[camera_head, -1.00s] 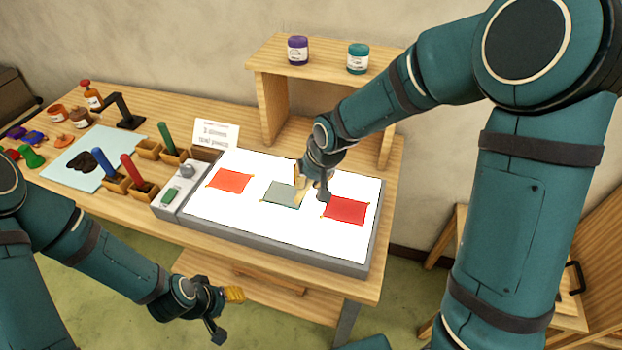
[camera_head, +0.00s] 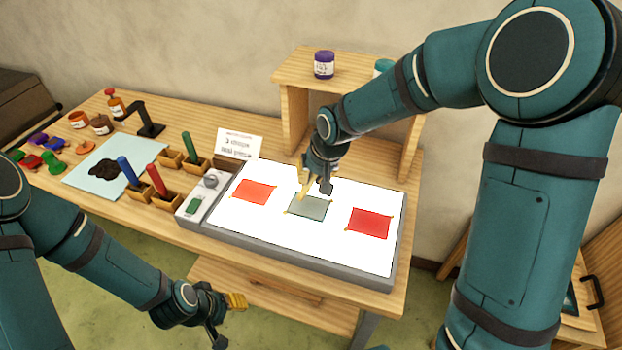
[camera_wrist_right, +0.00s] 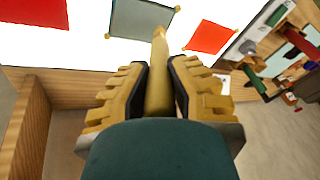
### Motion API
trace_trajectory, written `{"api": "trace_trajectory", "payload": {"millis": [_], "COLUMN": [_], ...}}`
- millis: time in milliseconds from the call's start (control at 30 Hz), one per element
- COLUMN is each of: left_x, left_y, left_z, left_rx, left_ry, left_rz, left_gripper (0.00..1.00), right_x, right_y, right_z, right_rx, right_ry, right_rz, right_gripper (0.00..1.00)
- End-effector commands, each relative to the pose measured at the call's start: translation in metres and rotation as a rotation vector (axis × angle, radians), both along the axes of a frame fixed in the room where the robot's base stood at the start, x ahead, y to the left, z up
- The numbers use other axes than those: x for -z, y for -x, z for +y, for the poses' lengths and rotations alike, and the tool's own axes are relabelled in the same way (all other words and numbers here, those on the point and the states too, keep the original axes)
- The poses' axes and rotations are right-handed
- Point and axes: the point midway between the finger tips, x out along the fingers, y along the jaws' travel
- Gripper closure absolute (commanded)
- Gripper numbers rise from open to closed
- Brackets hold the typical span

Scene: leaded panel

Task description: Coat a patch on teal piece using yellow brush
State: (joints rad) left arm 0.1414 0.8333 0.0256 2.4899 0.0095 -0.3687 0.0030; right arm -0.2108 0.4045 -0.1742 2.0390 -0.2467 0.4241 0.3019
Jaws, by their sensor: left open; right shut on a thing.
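The teal piece (camera_head: 309,207) lies flat on the lit white panel (camera_head: 290,240), between two red pieces. It also shows in the right wrist view (camera_wrist_right: 141,20). My right gripper (camera_head: 304,190) is over the upper left part of the teal piece. In the right wrist view its fingers (camera_wrist_right: 159,92) are shut on the yellow brush (camera_wrist_right: 159,75), whose far end points toward a corner of the teal piece. I cannot tell whether the brush touches the piece. My left gripper (camera_head: 228,316) is open and empty, low in front of the table.
Red pieces (camera_head: 254,191) (camera_head: 370,223) lie on either side. Blue (camera_head: 127,170), red (camera_head: 155,179) and green (camera_head: 189,147) handles stand in wooden holders left of the panel. A wooden shelf (camera_head: 293,125) with jars stands behind, close to my right arm.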

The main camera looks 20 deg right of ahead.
Motion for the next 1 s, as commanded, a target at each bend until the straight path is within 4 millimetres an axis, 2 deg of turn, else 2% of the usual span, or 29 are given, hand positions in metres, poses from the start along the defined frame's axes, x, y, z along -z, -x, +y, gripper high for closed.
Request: {"api": "trace_trajectory", "payload": {"millis": [33,467,1000], "left_x": [-0.007,-0.035,-0.036], "left_y": [0.0,0.001,0.001], "left_z": [0.0,0.002,0.002], "left_rx": [-0.001,-0.001,-0.001], "left_ry": [0.0,0.005,0.005], "left_rz": [0.0,0.0,0.0], "left_gripper": [0.51,0.51,0.51], "right_x": [-0.008,-0.044,-0.046], "right_y": [-0.001,-0.007,-0.007], "right_z": [0.0,-0.003,-0.003], "right_rx": [0.0,-0.001,-0.001], "right_ry": [-0.001,-0.002,-0.001], "right_rz": [-0.001,-0.002,-0.001], "right_gripper": [1.0,1.0,1.0]}}
